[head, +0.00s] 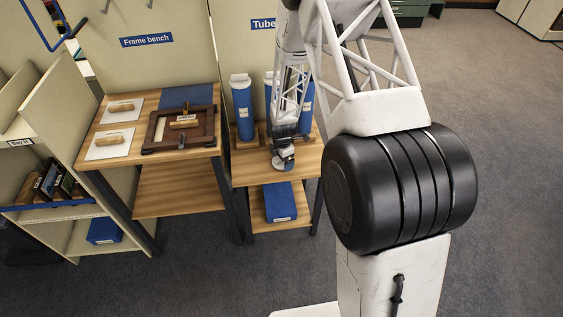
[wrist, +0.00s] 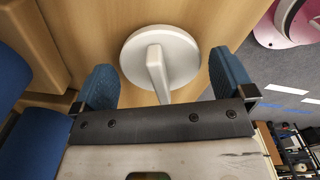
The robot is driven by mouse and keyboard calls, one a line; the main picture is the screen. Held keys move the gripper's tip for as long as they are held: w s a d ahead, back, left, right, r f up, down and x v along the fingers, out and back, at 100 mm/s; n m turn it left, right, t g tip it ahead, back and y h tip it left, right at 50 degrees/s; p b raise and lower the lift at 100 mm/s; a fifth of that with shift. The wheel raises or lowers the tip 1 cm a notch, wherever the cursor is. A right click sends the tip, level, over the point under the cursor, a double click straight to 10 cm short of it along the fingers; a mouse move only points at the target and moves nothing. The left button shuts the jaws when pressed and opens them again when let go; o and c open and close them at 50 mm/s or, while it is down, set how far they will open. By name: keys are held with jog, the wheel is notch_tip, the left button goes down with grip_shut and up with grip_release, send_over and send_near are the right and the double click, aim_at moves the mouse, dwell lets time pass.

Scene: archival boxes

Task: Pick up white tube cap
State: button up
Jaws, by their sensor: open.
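The white tube cap (wrist: 185,55), a round disc with a raised bar grip across its middle, lies on the wooden bench top (wrist: 110,22) in the wrist view. My gripper (wrist: 162,62) is open, with one blue fingertip on each side of the cap. The bar of the cap lies between the fingers, with gaps visible on both sides. In the head view my gripper (head: 283,160) is low over the front of the tube bench (head: 247,175). I cannot clearly make out the cap there.
Blue tubes with white tops, one of them clear at the left (head: 243,112), stand behind my gripper. A blue box (head: 280,203) sits on the lower shelf. The frame bench (head: 185,163), holding a dark wooden frame (head: 160,140), is at the left.

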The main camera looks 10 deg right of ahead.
jog(key=c, duration=0.7)
jog(key=shift+c, duration=0.2)
jog(key=shift+r, duration=0.15)
jog(key=shift+r, duration=1.75)
jog(key=s+d+r, duration=0.1)
jog(key=s, duration=1.5)
jog(key=shift+d+r, duration=0.15)
